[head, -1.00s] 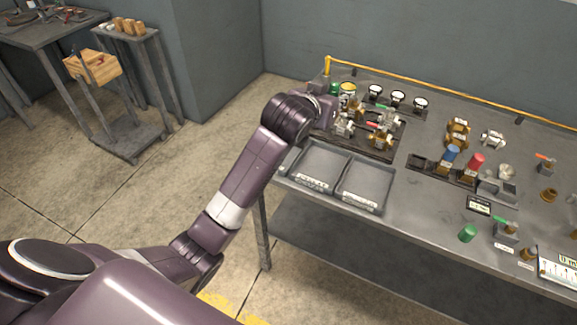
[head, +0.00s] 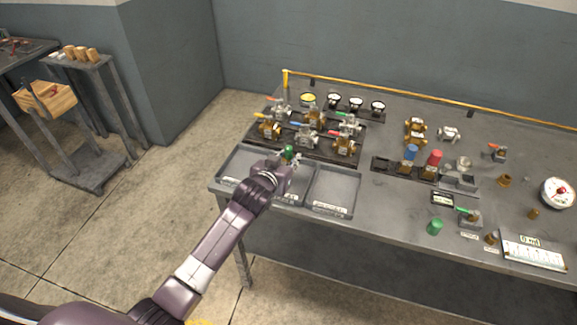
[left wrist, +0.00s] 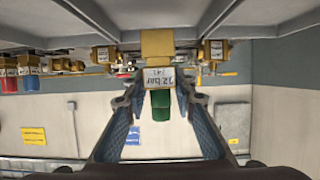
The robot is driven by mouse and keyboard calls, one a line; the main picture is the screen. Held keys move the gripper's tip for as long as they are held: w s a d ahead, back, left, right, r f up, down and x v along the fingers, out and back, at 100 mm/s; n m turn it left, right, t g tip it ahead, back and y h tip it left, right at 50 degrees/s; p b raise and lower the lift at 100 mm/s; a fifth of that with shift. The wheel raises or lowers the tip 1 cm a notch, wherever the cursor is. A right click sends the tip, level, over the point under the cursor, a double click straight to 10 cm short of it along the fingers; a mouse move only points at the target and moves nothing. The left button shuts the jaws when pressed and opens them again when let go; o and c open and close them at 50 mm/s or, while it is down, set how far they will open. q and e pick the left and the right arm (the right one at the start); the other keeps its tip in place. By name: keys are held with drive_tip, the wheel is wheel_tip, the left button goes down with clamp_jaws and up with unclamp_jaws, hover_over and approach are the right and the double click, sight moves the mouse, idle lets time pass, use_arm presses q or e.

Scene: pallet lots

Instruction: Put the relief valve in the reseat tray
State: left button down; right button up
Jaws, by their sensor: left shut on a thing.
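My left gripper (head: 287,163) is shut on a relief valve with a green cap (head: 289,151). In the left wrist view the fingers (left wrist: 162,108) close on its sides, and its brass body, white label reading 12 bar and green cap (left wrist: 160,118) show upside down. A second grey tray (head: 333,186) lies to the right. The front labels of both are too small to read. My right gripper is not in view.
A dark rack (head: 290,145) with several brass and steel valves stands behind the trays. Several gauges (head: 356,102) are behind it. A block with blue and red capped valves (head: 411,153) is right of the trays. A yellow rail (head: 400,93) runs along the back.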

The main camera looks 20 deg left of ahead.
use_arm(q)
drive_tip(key=shift+f, duration=1.65)
drive_tip(key=shift+f, duration=0.1)
drive_tip(key=c, duration=2.1)
unclamp_jaws()
drive_tip(key=shift+s+f, duration=0.1)
drive_tip(key=shift+f, duration=0.1)
drive_tip(key=o, duration=0.5)
drive_tip(key=shift+r, duration=0.1)
